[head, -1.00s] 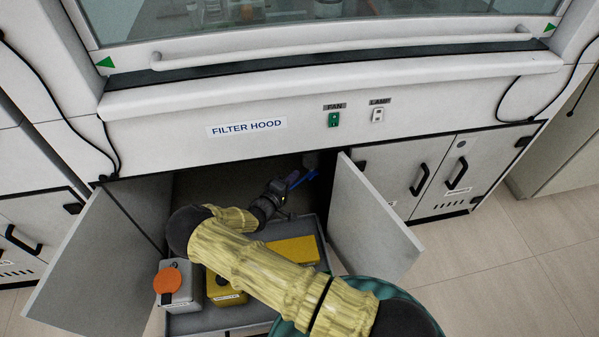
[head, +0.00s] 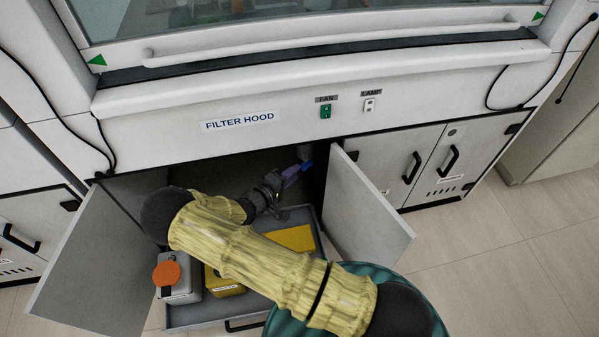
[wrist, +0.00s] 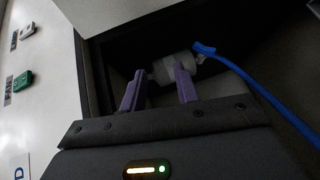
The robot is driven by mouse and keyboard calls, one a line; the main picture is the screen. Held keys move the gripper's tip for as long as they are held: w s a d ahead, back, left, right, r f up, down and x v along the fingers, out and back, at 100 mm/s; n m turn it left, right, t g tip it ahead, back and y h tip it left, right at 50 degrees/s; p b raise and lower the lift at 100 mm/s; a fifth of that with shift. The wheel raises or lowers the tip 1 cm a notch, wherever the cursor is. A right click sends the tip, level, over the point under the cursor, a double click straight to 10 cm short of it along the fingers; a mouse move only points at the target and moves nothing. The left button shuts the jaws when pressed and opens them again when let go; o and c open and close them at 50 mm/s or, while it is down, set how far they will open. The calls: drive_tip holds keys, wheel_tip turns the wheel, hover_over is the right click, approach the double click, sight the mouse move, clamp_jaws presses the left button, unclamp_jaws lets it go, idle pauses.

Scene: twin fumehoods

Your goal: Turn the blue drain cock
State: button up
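The blue drain cock (head: 307,165) shows as a small blue patch under the hood, just past my fingertips. In the wrist view its blue head (wrist: 204,48) sits at the right end of a whitish cylindrical fitting (wrist: 176,69), and a long curved blue piece (wrist: 262,90) runs down to the right from it. My gripper (head: 292,171) reaches into the open cabinet. Its purple fingers stand apart in the wrist view (wrist: 158,84), in front of the fitting; the right finger covers part of it. The blue head is outside the fingers, beyond the right one. I cannot tell whether a finger touches the fitting.
The open left door (head: 92,255) and right door (head: 368,208) flank my arm. Below it, a pulled-out grey tray (head: 200,318) holds an orange-capped container (head: 180,284) and yellow containers (head: 293,238). The hood's front panel (head: 420,112) overhangs the cabinet.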

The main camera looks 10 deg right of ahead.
drive_tip(key=s+d+r+m+g+y, duration=0.3)
drive_tip(key=s+d+r+m+g, duration=0.2)
drive_tip(key=s+d+r+g, duration=0.35)
drive_tip(key=s+r+m+y, duration=0.2)
drive_tip(key=s+r+y, duration=0.7)
drive_tip(key=r, duration=0.5)
drive_tip(key=shift+s+d+r+t, duration=0.25)
drive_tip(key=shift+s+r+t, duration=0.15)
drive_tip(key=shift+s, duration=0.85)
